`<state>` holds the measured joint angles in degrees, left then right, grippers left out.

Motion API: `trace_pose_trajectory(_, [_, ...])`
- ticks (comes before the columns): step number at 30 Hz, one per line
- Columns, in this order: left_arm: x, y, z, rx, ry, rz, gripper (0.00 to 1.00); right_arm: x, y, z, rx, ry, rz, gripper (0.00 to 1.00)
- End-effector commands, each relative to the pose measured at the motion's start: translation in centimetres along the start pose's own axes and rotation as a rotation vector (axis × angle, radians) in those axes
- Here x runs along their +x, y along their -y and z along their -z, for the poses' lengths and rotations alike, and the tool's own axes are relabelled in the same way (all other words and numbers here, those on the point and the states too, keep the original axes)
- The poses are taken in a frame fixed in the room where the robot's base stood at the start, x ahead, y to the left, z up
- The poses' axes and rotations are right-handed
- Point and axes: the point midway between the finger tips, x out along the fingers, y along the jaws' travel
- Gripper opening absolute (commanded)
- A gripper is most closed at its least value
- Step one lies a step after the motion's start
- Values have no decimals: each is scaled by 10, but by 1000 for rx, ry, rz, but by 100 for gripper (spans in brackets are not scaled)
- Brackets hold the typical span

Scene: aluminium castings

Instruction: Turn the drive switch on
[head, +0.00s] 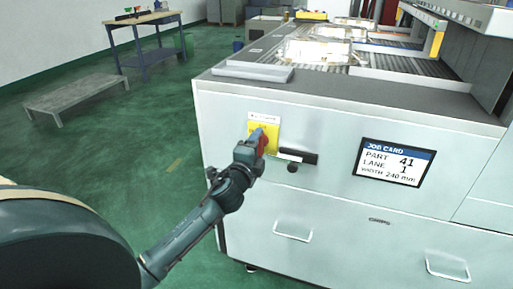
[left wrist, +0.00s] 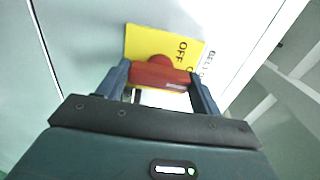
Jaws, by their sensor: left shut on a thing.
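The drive switch is a red handle (head: 262,143) on a yellow plate (head: 273,131) at the left of the machine's front panel. In the left wrist view the red handle (left wrist: 160,76) lies between the two fingers of my left gripper (left wrist: 160,82), which is shut on it. In the head view my left gripper (head: 254,153) reaches the plate from the lower left. The yellow plate (left wrist: 150,40) shows the word OFF, and part of another label is hidden by a finger. I cannot tell which label the handle points to. My right gripper is not in view.
A job card screen (head: 394,162) reads part 41, lane 1, width 240 mm. Drawer handles (head: 293,231) stick out below. Castings (head: 318,50) lie on the conveyor.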

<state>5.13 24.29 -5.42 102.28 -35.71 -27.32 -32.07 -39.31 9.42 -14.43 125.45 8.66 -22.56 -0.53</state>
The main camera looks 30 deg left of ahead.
Motion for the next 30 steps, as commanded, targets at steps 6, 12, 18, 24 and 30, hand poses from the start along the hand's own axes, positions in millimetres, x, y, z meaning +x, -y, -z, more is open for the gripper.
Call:
trace_pose_trajectory(6, [0,0,0,-21,1,-1,43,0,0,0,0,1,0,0])
trace_pose_trajectory(12, [0,0,0,-24,1,-1,43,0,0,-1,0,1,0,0])
trace_pose_trajectory(18, [0,0,0,-24,1,-1,72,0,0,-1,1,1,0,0])
trace_pose_trajectory(24, [0,0,0,-21,0,-1,87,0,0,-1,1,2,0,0])
trace_pose_trajectory(30, [0,0,0,-20,0,0,87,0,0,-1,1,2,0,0])
